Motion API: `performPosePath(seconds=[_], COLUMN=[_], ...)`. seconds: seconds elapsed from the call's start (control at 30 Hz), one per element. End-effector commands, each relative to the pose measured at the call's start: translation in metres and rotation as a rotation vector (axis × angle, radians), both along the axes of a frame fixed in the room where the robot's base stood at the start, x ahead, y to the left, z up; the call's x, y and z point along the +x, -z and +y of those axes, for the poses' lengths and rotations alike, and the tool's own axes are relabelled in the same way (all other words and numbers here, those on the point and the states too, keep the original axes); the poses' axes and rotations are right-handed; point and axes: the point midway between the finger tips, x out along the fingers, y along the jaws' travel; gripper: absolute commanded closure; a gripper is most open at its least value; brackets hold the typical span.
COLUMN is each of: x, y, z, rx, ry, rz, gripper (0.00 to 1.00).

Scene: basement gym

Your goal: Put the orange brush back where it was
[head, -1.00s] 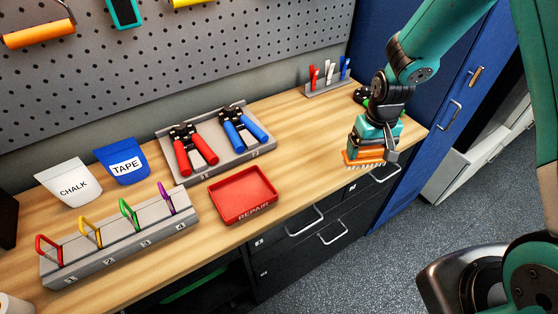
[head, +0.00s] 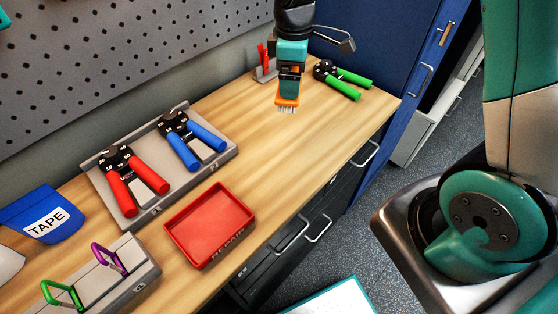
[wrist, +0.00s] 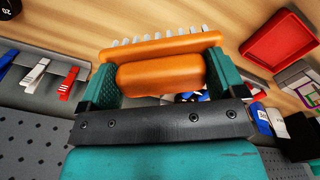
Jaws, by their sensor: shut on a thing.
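My gripper (head: 289,92) is shut on the orange brush (head: 288,101) above the far right part of the wooden bench. In the wrist view the brush (wrist: 160,75) sits between my two teal fingers, with its pale bristles pointing away from the gripper. In the head view the bristles point down toward the bench top. I cannot tell whether they touch it.
A green-handled tool (head: 343,80) lies close to the right of the brush. A tool holder (head: 215,171) with red and blue hand grippers and a red REPAIR tray (head: 210,225) are nearer. Bench between is clear.

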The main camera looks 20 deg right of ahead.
Motion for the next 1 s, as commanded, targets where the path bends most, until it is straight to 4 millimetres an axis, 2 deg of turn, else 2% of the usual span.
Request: performPosePath(seconds=[0.1,0.2,0.33,0.5,0.57,0.67,1.0], x=[-0.010,-0.021,-0.033,-0.041,-0.042,-0.044,-0.043], y=[-0.019,-0.037,-0.053,-0.061,-0.055,-0.033,0.061], z=[0.019,0.030,0.039,0.044,0.045,0.044,0.044], rx=[0.001,0.000,-0.001,0.000,0.001,0.002,0.002], ry=[-0.333,-0.574,-0.800,-0.943,-0.957,-0.961,-0.957], rz=[-0.010,-0.008,-0.005,0.002,0.004,0.009,0.009], gripper=[0.33,0.33,0.33,0.33,0.33,0.33,0.33])
